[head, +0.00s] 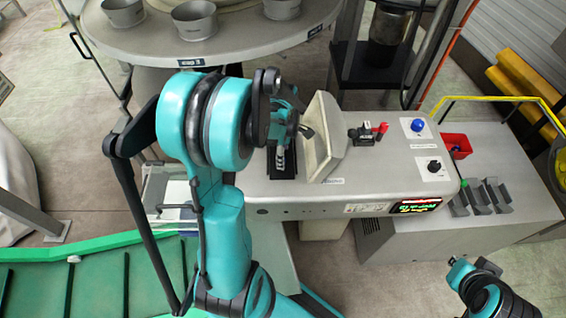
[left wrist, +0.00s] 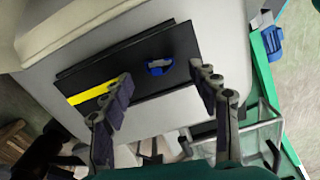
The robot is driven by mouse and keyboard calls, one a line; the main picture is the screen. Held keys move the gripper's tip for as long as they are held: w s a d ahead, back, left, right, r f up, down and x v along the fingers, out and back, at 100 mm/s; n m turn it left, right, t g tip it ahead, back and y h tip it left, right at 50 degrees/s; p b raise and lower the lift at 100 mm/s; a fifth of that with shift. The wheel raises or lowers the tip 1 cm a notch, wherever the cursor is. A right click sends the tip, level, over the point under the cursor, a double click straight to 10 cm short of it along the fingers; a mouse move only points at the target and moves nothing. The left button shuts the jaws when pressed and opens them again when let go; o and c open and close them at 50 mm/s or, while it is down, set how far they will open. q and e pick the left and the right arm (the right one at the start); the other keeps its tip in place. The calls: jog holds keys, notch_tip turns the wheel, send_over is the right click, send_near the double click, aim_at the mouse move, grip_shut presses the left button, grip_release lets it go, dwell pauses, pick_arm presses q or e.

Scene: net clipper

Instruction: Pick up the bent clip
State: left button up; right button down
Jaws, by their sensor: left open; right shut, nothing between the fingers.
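A small blue clip (left wrist: 158,66) lies on a black plate (left wrist: 125,62) on the light grey machine in the left wrist view. I take it for the bent clip; its bend is too small to make out. My left gripper (left wrist: 160,91) is open and empty, its fingers spread to either side below the clip in the picture, not touching it. In the head view my left arm hides the clip and most of that gripper over the plate (head: 284,174). My right gripper (head: 484,270) is shut and empty at the lower right, away from the machine.
A clear bin (left wrist: 262,133) stands beside the machine. The machine's slanted head (head: 325,135) rises close to my left wrist.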

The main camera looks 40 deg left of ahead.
pick_arm(q)
notch_tip(320, 180, down, 3)
jog(key=shift+f+b, duration=0.15)
jog(key=shift+b, duration=0.15)
jog(key=c, duration=0.8)
jog(key=shift+c, duration=0.2)
notch_tip(320, 180, up, 10)
jog(key=p, duration=0.2)
jog(key=shift+p, duration=0.3)
